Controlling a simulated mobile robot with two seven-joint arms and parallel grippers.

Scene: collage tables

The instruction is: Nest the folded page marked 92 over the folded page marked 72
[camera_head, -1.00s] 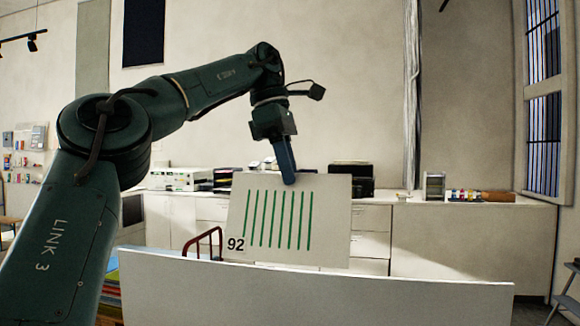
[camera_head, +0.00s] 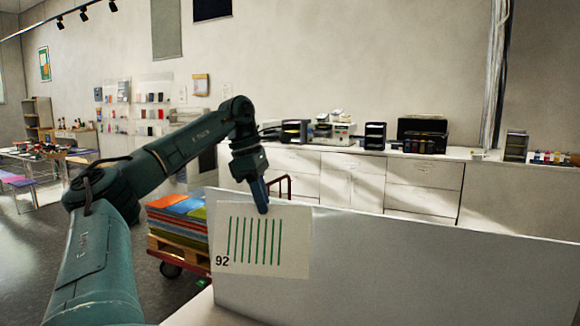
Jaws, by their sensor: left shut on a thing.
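My left gripper (camera_head: 264,208) is shut on the upper edge of the folded page marked 92 (camera_head: 290,245). The page is a pale sheet with several green upright stripes and a black 92 at its lower left. It hangs nearly upright, slightly tilted, and shows in front of a large white panel; I cannot tell the gap between them. Its fold is not clear from this side. The folded page marked 72 is not in view. My right gripper is not in view.
The white panel (camera_head: 420,270) runs across the lower right. Left of it stands a red cart with a stack of coloured sheets (camera_head: 178,220). White cabinets (camera_head: 350,180) with printers on top (camera_head: 422,133) line the back wall. A cluttered table (camera_head: 50,155) stands far left, with open floor before it.

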